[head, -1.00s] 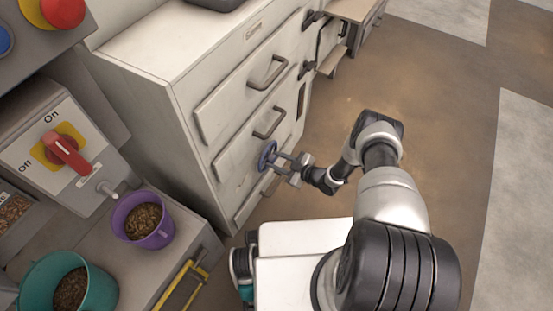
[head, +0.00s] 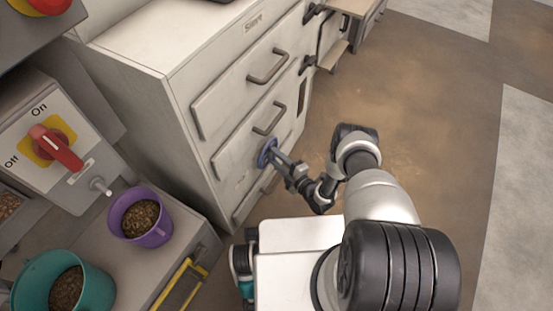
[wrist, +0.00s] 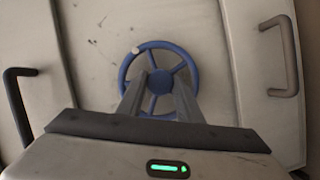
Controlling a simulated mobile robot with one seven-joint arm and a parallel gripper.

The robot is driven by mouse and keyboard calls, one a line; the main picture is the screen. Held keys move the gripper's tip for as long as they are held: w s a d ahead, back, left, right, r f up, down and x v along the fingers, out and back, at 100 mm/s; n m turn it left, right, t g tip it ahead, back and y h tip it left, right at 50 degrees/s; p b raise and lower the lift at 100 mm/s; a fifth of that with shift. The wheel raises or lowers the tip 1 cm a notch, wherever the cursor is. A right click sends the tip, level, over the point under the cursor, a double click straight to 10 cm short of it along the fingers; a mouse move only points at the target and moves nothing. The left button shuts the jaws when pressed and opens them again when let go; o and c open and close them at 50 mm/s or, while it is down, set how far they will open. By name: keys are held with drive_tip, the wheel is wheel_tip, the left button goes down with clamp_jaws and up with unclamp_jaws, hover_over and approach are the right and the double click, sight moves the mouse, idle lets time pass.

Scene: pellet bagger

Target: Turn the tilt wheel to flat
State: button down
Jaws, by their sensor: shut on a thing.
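The tilt wheel is a blue spoked handwheel (head: 267,153) on the front of the pale cabinet, below the drawer handles. In the wrist view the blue wheel (wrist: 159,82) faces me, with a pale knob on its upper left rim. My gripper (head: 278,158) reaches the wheel from the right. In the wrist view, my gripper's two grey fingers (wrist: 160,100) lie over the wheel's lower half, one on each side of the hub, shut on the wheel. The lower rim is partly hidden behind the fingers. No flat marking can be made out.
The cabinet (head: 185,130) has a drawer handle (head: 268,66) above and another (head: 269,118) close over the wheel. A purple bucket (head: 117,212) and a teal bucket (head: 100,290) of pellets stand left, near a red switch (head: 57,148). The brown floor at right is clear.

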drive_tip(key=shift+n+t, duration=0.3)
drive_tip(key=shift+n, duration=0.4)
drive_tip(key=c, duration=1.3)
unclamp_jaws()
drive_tip(key=shift+s, duration=0.1)
